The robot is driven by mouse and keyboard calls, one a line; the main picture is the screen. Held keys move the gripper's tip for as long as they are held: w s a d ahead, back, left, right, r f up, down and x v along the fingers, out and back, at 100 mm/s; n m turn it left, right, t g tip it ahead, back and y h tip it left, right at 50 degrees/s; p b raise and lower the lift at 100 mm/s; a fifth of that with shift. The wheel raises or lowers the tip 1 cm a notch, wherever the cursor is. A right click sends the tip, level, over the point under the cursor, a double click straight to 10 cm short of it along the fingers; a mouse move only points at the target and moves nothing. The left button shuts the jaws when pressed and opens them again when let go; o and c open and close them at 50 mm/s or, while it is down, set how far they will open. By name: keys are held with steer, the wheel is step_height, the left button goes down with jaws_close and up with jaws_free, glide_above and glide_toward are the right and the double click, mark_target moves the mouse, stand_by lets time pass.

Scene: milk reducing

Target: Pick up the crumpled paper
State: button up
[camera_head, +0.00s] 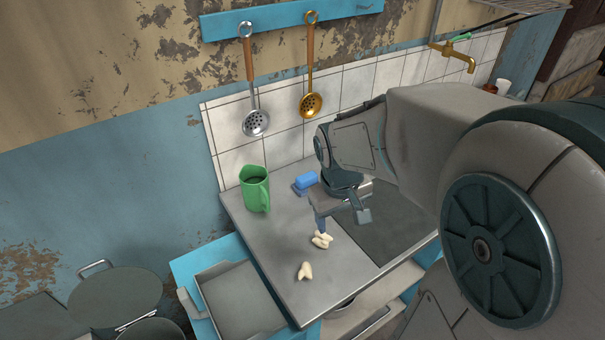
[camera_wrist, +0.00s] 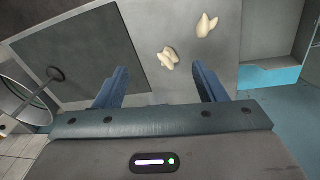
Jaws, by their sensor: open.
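Two cream crumpled pieces, which look like crumpled paper, lie on the grey metal counter. The nearer piece to my gripper (camera_head: 342,218) is the upper paper (camera_head: 321,241), just below one finger in the head view. The other paper (camera_head: 305,271) lies closer to the counter's front edge. In the wrist view, the first paper (camera_wrist: 168,59) shows just beyond the gap between the fingertips, closer to the right finger. The second paper (camera_wrist: 206,25) is farther off to the upper right. My gripper is open and empty above the counter, with its fingers spread wide.
A green pitcher (camera_head: 255,189) stands at the counter's back left. A blue sponge-like block (camera_head: 305,181) lies near the tiled wall. A dark recessed panel (camera_head: 385,232), perhaps the sink, is to the right. Ladles (camera_head: 311,104) hang on the wall. The counter left of the papers is clear.

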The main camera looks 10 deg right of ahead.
steer(key=w+f+n+g+y+p, duration=0.1)
steer(key=w+f+n+p, duration=0.25)
steer(key=w, duration=0.35)
glide_above(325, 236)
step_height(325, 236, down, 9)
steer(key=shift+f, duration=0.1)
steer(key=f, duration=0.4)
steer(key=shift+w+a+f, duration=0.1)
steer(key=shift+w+a, duration=0.15)
steer(key=shift+a, duration=0.1)
steer(key=shift+f, duration=0.5)
steer(key=c, duration=1)
steer(key=shift+c, duration=0.2)
